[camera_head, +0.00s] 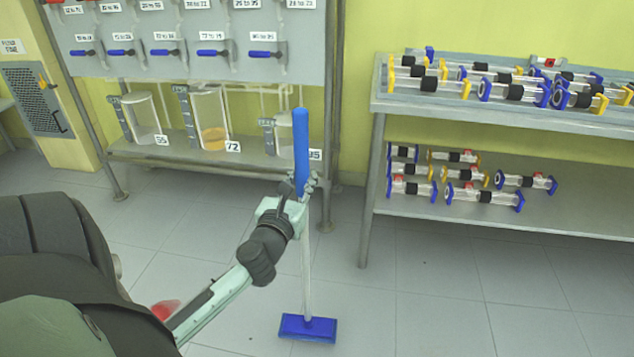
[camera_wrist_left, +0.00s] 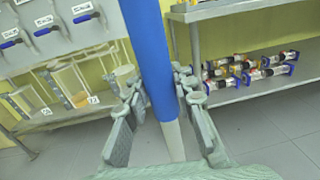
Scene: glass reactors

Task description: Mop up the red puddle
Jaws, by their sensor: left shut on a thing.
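A mop stands upright in the head view, with a blue grip (camera_head: 301,150), a pale shaft (camera_head: 306,265) and a flat blue head (camera_head: 307,328) low over the floor; I cannot tell whether it touches. My left gripper (camera_head: 304,186) is shut on the mop at the lower end of the blue grip. In the left wrist view the blue grip (camera_wrist_left: 149,55) runs between the fingers of my left gripper (camera_wrist_left: 160,95). A red patch, the puddle (camera_head: 165,309), shows on the floor at lower left, mostly hidden behind my arm. My right gripper is not in view.
A grey rack (camera_head: 200,45) with blue-handled valves stands at the back left, with glass vessels (camera_head: 210,120) on its lower shelf. A two-level metal table (camera_head: 500,118) with several glass reactors stands at right. The tiled floor (camera_head: 450,300) at front right is clear.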

